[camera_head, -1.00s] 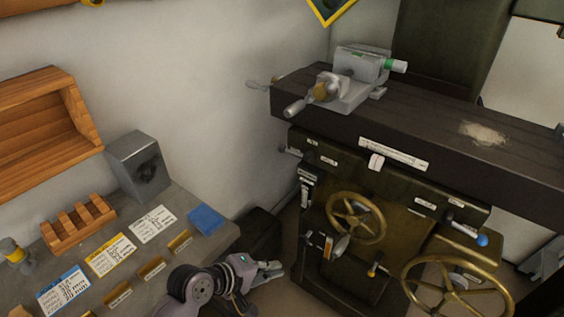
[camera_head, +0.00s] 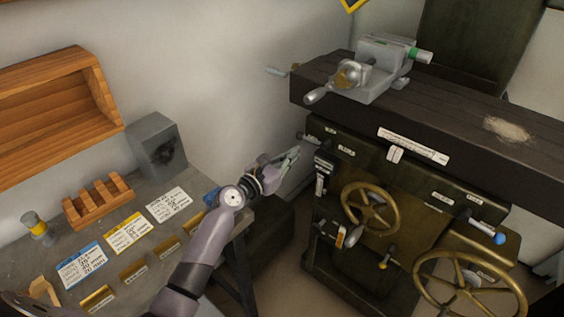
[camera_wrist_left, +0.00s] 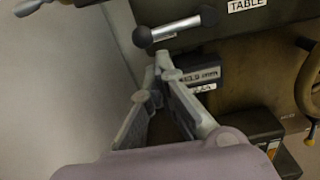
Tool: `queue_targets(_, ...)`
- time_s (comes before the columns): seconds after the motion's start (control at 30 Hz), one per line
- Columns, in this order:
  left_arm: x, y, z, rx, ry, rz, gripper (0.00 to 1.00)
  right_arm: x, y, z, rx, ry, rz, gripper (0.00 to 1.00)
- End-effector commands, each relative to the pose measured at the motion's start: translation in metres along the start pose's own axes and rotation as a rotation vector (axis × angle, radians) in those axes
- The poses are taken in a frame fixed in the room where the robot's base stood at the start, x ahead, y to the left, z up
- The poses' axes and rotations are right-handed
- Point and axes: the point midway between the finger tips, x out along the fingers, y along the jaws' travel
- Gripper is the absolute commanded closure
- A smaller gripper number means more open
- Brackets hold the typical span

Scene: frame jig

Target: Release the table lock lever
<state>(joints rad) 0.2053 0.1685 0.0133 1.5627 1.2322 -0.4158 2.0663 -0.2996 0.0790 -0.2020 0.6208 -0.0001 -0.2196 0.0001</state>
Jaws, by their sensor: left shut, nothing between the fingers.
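The lever with dark ball ends (camera_wrist_left: 174,26) is in the left wrist view, beside a white plate reading TABLE (camera_wrist_left: 247,5). It lies slightly tilted on the dark machine front. In the head view a small lever (camera_head: 308,137) shows at the machine's left front corner, under the table. My left gripper (camera_head: 294,152) is just left of and below that lever. In the left wrist view its fingertips (camera_wrist_left: 159,62) are together, empty, and a little below the lever. I see no clear contact. My right gripper is not in view.
The dark machine table (camera_head: 455,120) carries a grey vise (camera_head: 375,75). Brass handwheels (camera_head: 370,208) and a blue-knobbed lever (camera_head: 488,230) are on the machine's front. A bench with cards (camera_head: 125,233) and a wooden rack (camera_head: 98,203) stands at left.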

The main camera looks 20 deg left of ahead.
Motion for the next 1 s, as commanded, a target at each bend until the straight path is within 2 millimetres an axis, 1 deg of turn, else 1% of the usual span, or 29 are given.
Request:
queue_targets(0.03, 0.009, 0.0, 0.0, 0.0, 0.0, -0.001, 1.0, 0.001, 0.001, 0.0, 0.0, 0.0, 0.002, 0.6)
queue_targets(0.1, 0.019, 0.0, 0.0, 0.0, 0.0, 0.0, 1.0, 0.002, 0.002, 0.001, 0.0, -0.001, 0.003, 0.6)
queue_targets(0.2, 0.029, 0.0, 0.0, 0.0, 0.0, -0.001, 1.0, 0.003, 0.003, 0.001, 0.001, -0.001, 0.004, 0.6)
queue_targets(0.3, 0.034, 0.0, -0.001, 0.0, 0.001, -0.001, 1.0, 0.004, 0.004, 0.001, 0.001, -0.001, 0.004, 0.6)
queue_targets(0.73, 0.035, 0.0, 0.0, 0.005, 0.001, -0.001, 1.0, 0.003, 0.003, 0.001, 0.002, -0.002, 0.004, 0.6)
queue_targets(1.0, 0.035, 0.001, 0.003, 0.056, 0.001, 0.0, 1.0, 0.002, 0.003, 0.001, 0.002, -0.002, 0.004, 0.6)
